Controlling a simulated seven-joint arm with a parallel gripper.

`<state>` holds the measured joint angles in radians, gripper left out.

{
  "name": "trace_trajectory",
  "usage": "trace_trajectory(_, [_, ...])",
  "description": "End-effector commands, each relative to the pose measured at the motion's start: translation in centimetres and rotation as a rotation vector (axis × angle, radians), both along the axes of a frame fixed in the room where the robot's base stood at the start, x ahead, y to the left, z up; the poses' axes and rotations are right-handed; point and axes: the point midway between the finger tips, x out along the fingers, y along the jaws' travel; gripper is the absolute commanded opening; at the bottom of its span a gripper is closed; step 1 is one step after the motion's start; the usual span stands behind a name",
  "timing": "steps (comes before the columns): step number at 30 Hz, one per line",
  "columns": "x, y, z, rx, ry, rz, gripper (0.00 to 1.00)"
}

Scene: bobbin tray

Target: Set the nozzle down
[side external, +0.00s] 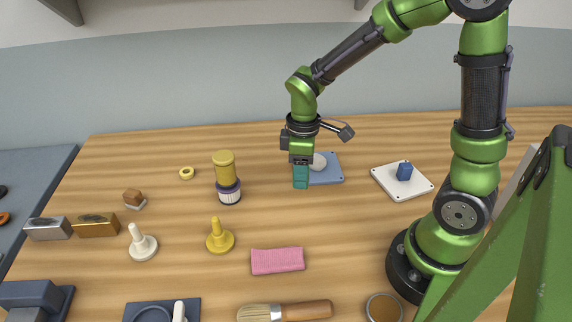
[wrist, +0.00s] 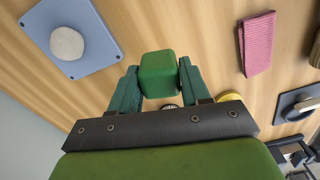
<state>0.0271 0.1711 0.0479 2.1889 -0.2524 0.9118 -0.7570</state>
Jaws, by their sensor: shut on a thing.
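My gripper (side external: 300,178) is upright over the middle of the table, just left of the blue-grey plate. In the wrist view its two teal fingers (wrist: 158,90) close on a green block-like piece (wrist: 158,73), the only thing held. A nozzle shape is not apparent from this angle. In the side view the fingers mostly hide the piece, and I cannot tell whether it touches the table.
A blue-grey plate (side external: 332,179) with a pale round stone (side external: 319,161) lies beside my gripper. A white plate (side external: 390,187) holds a blue block (side external: 404,171). A yellow-topped stack (side external: 224,170) stands left. A pink cloth (side external: 277,261) lies in front; wood between is bare.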

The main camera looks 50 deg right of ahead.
Motion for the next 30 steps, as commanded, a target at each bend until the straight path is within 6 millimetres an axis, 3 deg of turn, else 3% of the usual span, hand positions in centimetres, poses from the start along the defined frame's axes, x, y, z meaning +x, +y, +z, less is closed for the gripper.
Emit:
trace_trajectory(3, [3.1,-1.8,-1.6,0.001,0.003,0.059,0.16])
trace_trajectory(7, [5.8,-3.0,-2.2,0.001,-0.001,0.155,0.16])
trace_trajectory(14, [8.7,-3.2,-2.0,0.000,-0.002,0.242,0.16])
trace_trajectory(21, [14.5,-3.6,-2.6,0.000,-0.001,0.241,0.16])
trace_trajectory(30, [20.5,-3.9,-3.2,0.001,-0.001,0.240,0.16])
